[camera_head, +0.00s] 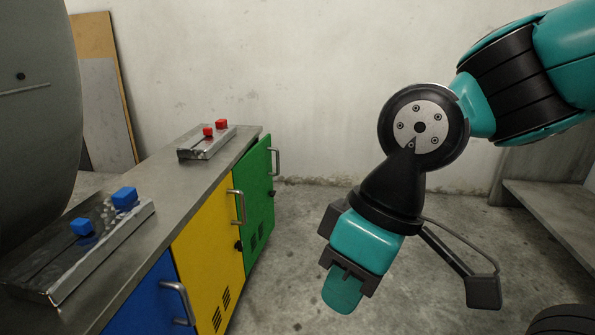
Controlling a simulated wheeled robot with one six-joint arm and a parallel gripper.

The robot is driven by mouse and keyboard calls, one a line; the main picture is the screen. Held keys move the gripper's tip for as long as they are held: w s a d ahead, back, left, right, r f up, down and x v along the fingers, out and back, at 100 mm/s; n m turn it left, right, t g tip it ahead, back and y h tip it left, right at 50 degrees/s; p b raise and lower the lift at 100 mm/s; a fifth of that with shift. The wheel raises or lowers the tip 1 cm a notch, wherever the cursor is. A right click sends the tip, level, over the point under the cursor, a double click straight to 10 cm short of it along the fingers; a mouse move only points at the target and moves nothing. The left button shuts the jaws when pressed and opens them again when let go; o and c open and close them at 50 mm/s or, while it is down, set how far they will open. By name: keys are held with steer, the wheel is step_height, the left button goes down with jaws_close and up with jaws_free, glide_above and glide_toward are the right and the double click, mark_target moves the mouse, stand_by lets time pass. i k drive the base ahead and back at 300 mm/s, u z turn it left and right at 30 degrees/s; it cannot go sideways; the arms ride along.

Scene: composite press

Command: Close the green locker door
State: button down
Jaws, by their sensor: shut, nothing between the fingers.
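The green locker door (258,205) is at the far end of the cabinet row, left of centre in the head view. It has a grey bar handle (276,161) near its right edge and dark vent slots low down.
A yellow door (208,252) and a blue door (152,300) stand nearer in the same row, both with protruding handles. Metal fixtures with red blocks (221,125) and blue blocks (124,198) sit on the counter (175,188). The concrete floor between cabinet and gripper is clear.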

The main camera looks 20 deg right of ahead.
mark_target(253, 174)
steer(key=z, duration=1.1)
steer(key=i, duration=1.45)
steer(key=u, duration=0.75)
